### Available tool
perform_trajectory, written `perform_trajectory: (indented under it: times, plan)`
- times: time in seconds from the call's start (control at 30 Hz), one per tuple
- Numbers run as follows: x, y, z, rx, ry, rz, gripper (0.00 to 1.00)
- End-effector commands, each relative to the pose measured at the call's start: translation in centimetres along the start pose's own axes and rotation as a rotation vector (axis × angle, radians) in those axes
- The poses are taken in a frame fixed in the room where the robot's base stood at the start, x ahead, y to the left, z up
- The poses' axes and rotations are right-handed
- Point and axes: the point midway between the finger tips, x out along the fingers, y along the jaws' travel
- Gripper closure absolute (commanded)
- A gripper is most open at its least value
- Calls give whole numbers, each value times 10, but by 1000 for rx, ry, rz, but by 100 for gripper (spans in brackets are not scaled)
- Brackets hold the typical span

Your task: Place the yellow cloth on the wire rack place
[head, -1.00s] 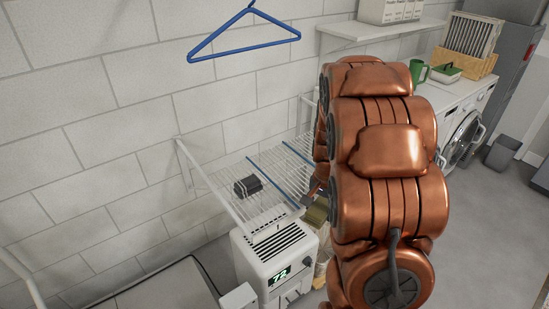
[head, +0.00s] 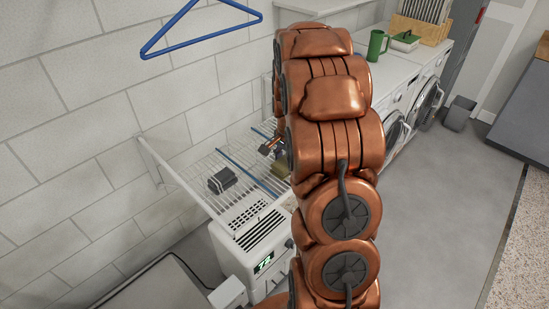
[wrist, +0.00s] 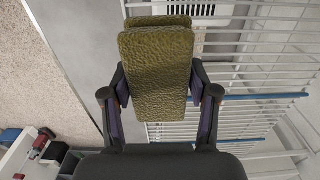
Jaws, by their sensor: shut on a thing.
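The yellow cloth (wrist: 158,75) is a folded, olive-yellow bundle between the two fingers of my gripper (wrist: 160,98) in the wrist view. My gripper is shut on it. In the head view, part of the cloth (head: 282,169) shows beside my arm, near the right edge of the wire rack (head: 200,176). My arm hides part of this area. In the wrist view, the white rack (wrist: 268,97) with blue rods lies behind and to the right of the cloth. The cloth overlaps the rack's edge in the picture; I cannot tell the gap between them.
A dark folded item (head: 222,180) lies on the rack. A white dehumidifier (head: 258,245) stands below its front. A blue hanger (head: 200,28) hangs at the wall. Washing machines (head: 405,85) with a green mug (head: 377,45) stand at the back right.

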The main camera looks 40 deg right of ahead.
Motion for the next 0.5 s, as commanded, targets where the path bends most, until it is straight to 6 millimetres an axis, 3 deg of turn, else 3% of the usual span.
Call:
perform_trajectory:
  times: [0.3,0.5]
  plan:
    - [3,-46,-7,3,-1,0,75]
    - [6,-61,-9,3,-1,0,75]
